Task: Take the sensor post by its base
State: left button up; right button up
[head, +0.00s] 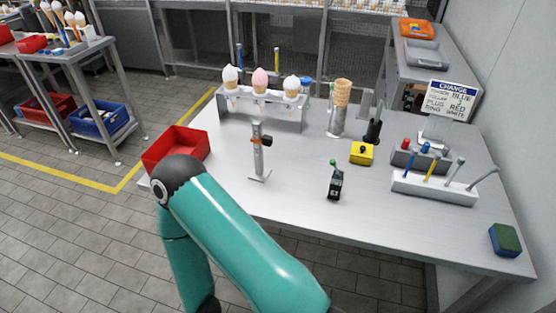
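The sensor post (258,158) appears to be the upright metal post near the front left part of the steel table. It has an orange collar and a small black block near its top. Its flat base plate (259,177) rests on the table, and nothing touches it. Neither of my grippers shows in the head view. Only a teal link and dark elbow of one of my arms show, in front of the table.
A red bin (177,146) stands left of the post. A rack of cones (262,97) stands behind it. A black device with a green knob (335,182), a yellow box (361,153) and a tool holder (433,188) are to the right. The table around the base is clear.

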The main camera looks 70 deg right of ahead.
aim_at(259, 173)
jog(key=z, duration=0.35)
jog(key=k, duration=0.2)
jog(key=z, duration=0.45)
jog(key=i, duration=0.25)
jog(key=z, duration=0.25)
